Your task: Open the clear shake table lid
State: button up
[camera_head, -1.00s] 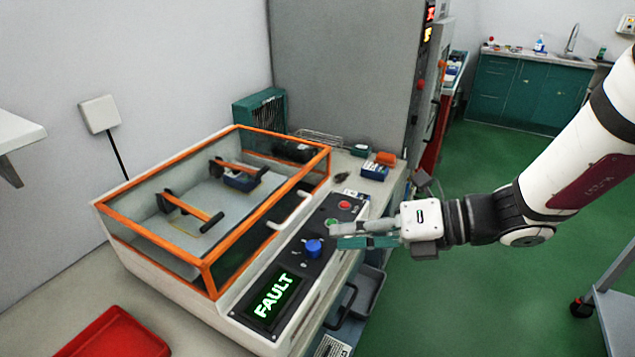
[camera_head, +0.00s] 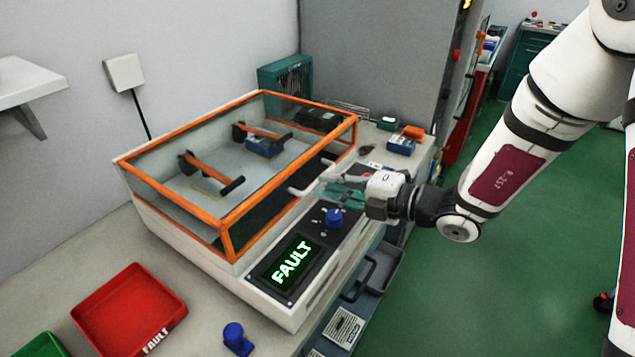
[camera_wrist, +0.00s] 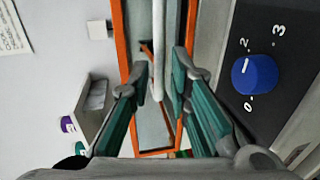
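The clear shake table lid (camera_head: 262,195) has an orange frame and is down over the white shake table (camera_head: 180,240). A pale bar handle (camera_head: 302,190) sticks out from the lid's right side. My gripper (camera_head: 328,185) is beside this handle, above the control panel. In the wrist view, my gripper (camera_wrist: 161,72) is open, with its two green-padded fingers apart. The pale handle (camera_wrist: 158,45) runs between the fingers in that picture. I cannot tell whether either finger touches it. The orange lid frame (camera_wrist: 119,45) lies beyond the fingers.
The panel has a blue knob (camera_head: 334,217) and a green FAULT display (camera_head: 292,262). A red FAULT tray (camera_head: 130,305), a green tray (camera_head: 40,346) and a blue part (camera_head: 237,338) are in front. A grey cabinet (camera_head: 385,60) stands behind.

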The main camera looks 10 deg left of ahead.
aim_at(319, 183)
jog(key=shift+x, duration=2)
jog(key=shift+c, duration=0.3)
grip_shut()
